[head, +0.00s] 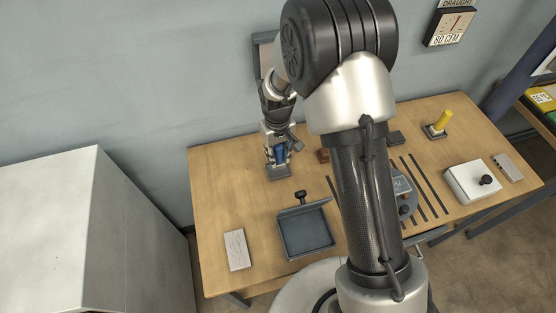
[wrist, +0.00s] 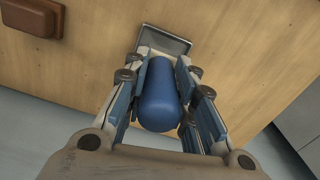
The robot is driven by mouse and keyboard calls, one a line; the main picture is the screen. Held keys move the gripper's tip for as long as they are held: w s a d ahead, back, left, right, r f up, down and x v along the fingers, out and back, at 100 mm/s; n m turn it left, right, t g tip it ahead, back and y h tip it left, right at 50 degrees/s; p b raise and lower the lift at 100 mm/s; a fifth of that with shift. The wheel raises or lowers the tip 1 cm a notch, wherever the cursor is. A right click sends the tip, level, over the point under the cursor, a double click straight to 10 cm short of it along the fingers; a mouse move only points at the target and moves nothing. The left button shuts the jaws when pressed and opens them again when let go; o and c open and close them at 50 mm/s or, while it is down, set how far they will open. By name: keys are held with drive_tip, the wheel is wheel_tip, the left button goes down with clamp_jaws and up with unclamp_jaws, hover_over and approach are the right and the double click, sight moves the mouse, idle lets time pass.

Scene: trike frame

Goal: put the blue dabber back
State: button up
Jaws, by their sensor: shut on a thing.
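The blue dabber (wrist: 160,95) is a rounded blue cylinder between the fingers of my gripper (wrist: 162,78), which is shut on it. In the head view the dabber (head: 281,153) shows as a small blue patch between the fingers of my gripper (head: 278,158), at the back left of the table. A small grey square holder (head: 279,173) lies on the table right below it. In the wrist view the holder's raised rim (wrist: 165,38) shows just beyond the dabber's far end. I cannot tell whether the dabber touches the holder; its lower end is hidden.
A yellow dabber (head: 443,120) stands in a similar holder at the back right. A brown block (wrist: 33,16) is near the blue dabber's holder. A dark dustpan-like tray (head: 307,233) and a pale card (head: 237,250) lie in front. A white box (head: 466,184) with a black knob sits right.

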sight(278, 160)
drive_tip(key=shift+f, duration=1.4)
drive_tip(key=shift+f+b, duration=0.15)
drive_tip(key=shift+b, duration=0.2)
drive_tip(key=o, duration=1)
drive_tip(key=shift+o, duration=0.2)
